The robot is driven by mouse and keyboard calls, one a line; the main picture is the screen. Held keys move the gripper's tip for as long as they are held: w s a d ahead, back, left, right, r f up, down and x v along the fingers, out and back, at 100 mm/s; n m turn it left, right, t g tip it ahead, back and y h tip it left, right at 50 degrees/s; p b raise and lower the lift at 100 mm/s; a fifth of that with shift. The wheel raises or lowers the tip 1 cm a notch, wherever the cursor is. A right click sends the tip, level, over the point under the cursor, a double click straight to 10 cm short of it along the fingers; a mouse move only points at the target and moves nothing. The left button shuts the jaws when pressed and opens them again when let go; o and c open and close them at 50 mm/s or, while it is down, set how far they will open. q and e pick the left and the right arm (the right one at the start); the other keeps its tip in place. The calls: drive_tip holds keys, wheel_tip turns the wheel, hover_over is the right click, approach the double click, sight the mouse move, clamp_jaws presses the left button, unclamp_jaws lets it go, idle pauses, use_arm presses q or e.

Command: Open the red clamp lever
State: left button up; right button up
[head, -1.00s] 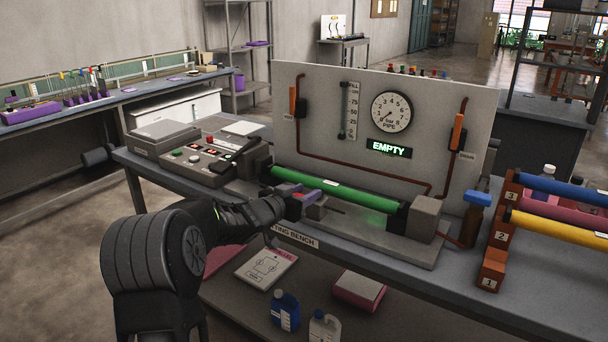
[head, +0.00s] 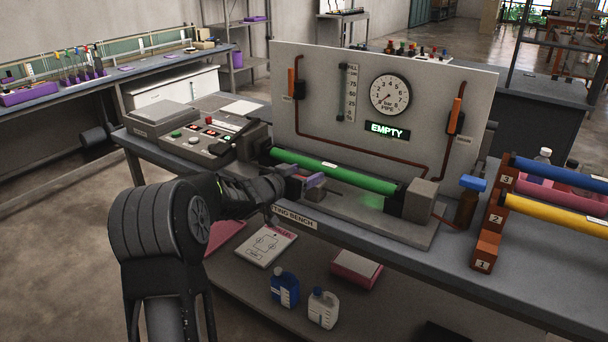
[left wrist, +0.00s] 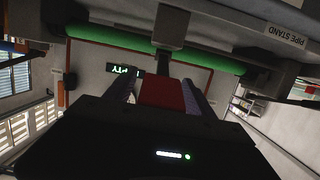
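The red clamp lever (left wrist: 163,94) shows in the left wrist view as a red block between my two fingers, filling nearly all the gap. My left gripper (left wrist: 160,88) appears shut on it. In the head view my left gripper (head: 308,182) is at the front of the testing bench fixture, just before the left part of the green pipe (head: 335,173), and its fingers hide most of the lever. The green pipe lies level in the fixture and also shows in the left wrist view (left wrist: 110,41). My right gripper is in neither view.
An upright panel (head: 330,100) with a gauge and a lit EMPTY display (head: 387,130) stands behind the pipe. A control box (head: 200,137) is at left. An orange rack (head: 490,225) with coloured pipes is at right. Bottles (head: 285,287) stand on the lower shelf.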

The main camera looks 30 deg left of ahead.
use_arm(q)
drive_tip(key=v, duration=0.7)
drive_tip(key=shift+s+b, duration=0.3)
drive_tip(key=shift+s, duration=0.1)
